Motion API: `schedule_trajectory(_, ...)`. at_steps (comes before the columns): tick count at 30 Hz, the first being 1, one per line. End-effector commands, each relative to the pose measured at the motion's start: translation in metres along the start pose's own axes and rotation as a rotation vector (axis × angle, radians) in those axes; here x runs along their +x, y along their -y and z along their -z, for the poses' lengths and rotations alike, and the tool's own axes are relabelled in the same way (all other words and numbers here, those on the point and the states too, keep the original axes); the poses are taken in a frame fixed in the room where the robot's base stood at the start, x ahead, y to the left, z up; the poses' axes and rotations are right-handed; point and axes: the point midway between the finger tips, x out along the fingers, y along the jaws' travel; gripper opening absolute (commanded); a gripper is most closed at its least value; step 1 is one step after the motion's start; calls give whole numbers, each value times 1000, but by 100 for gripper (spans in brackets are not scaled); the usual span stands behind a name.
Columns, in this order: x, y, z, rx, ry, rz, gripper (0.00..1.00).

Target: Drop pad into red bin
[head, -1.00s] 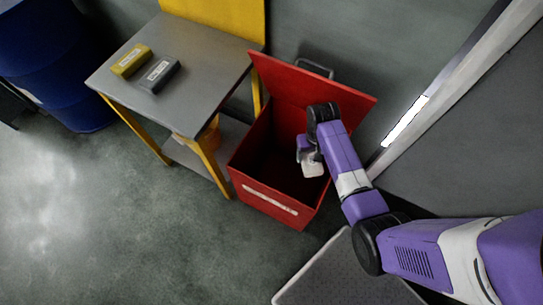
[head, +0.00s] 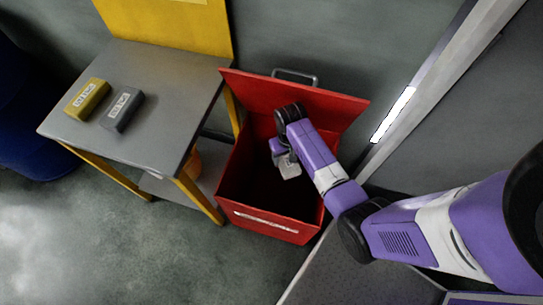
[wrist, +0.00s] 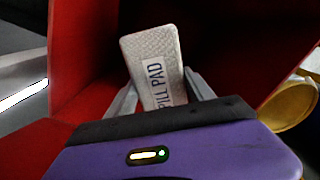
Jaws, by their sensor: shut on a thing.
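The red bin (head: 268,222) stands on the floor in the middle of the head view with its lid (head: 330,100) raised at the back. My gripper (wrist: 158,100) is over the bin's opening, pointing down. It is shut on the white spill pad (wrist: 150,58), which carries a label with dark lettering, partly hidden by the gripper. The pad also shows in the head view (head: 290,171), small and pale, within the bin's mouth. The bin's floor is dark, and I cannot tell how far above it the pad is.
A grey-topped table (head: 160,130) with yellow legs stands left of the bin. On it lie a yellow block (head: 87,99) and a grey block (head: 122,109), both labelled. A blue drum (head: 30,135) is at the far left. A wall runs behind the bin.

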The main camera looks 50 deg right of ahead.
Motion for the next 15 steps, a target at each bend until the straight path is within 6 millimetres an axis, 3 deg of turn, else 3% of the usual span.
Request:
schedule_trajectory(3,11,0,0,1,-1,0,24)
schedule_trajectory(12,10,0,0,0,0,0,24)
schedule_trajectory(13,10,0,0,0,0,0,65)
schedule_trajectory(15,10,0,0,0,0,0,79)
